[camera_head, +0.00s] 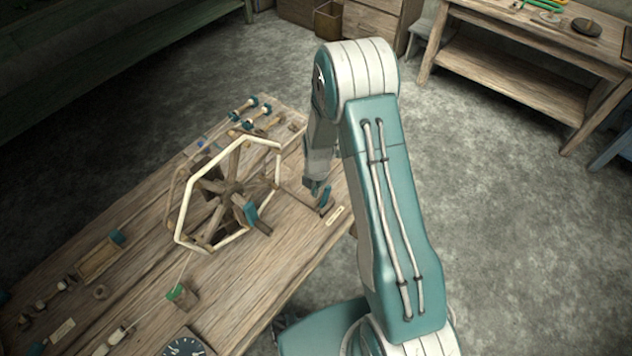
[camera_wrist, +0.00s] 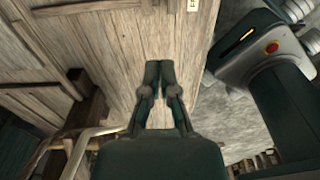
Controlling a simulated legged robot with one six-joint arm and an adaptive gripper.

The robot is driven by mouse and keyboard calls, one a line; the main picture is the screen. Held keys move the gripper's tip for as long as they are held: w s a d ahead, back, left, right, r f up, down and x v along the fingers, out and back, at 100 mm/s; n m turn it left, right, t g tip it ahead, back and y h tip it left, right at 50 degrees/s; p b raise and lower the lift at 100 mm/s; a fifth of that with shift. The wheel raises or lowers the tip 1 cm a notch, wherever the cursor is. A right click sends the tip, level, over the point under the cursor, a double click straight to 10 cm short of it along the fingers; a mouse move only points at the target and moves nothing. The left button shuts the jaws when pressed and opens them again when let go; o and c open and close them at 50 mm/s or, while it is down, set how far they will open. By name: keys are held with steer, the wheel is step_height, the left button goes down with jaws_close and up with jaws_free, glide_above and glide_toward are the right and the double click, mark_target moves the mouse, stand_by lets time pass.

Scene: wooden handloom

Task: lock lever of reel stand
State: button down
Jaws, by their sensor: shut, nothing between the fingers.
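The reel stand (camera_head: 230,188) stands on the wooden bench, with a pale many-sided rim and dark spokes. A teal-handled part (camera_head: 250,213) sticks out at its front. A dark arm runs from the stand's right side to another teal handle (camera_head: 325,197), beside a small label plate. I cannot tell for sure which is the lock lever. My gripper (camera_head: 316,188) points down right at the right-hand handle; contact is unclear. In the wrist view my gripper (camera_wrist: 160,66) is shut and empty above the bench boards, and part of the reel (camera_wrist: 80,145) shows at lower left.
The label plate (camera_head: 335,215) lies near the bench's right edge. Spools (camera_head: 250,108), a small open box (camera_head: 100,258), a green-topped block (camera_head: 182,294) and a dial (camera_head: 184,345) sit around the stand. The bench front (camera_head: 265,275) is bare. Grey floor (camera_head: 480,220) is open to the right.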

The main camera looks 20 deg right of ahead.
mark_target(326, 188)
steer(key=f, duration=0.1)
steer(key=w+d+f, duration=0.1)
steer(key=d+f, duration=0.1)
steer(key=f, duration=0.1)
steer(key=shift+w, duration=0.2)
steer(key=shift+w+d+f, duration=0.25)
steer(key=shift+w+d, duration=0.15)
steer(key=shift+d, duration=0.1)
steer(key=shift+w+d+f, duration=0.15)
steer(key=shift+w+d, duration=0.45)
steer(key=shift+d, duration=0.2)
steer(key=shift+s, duration=0.1)
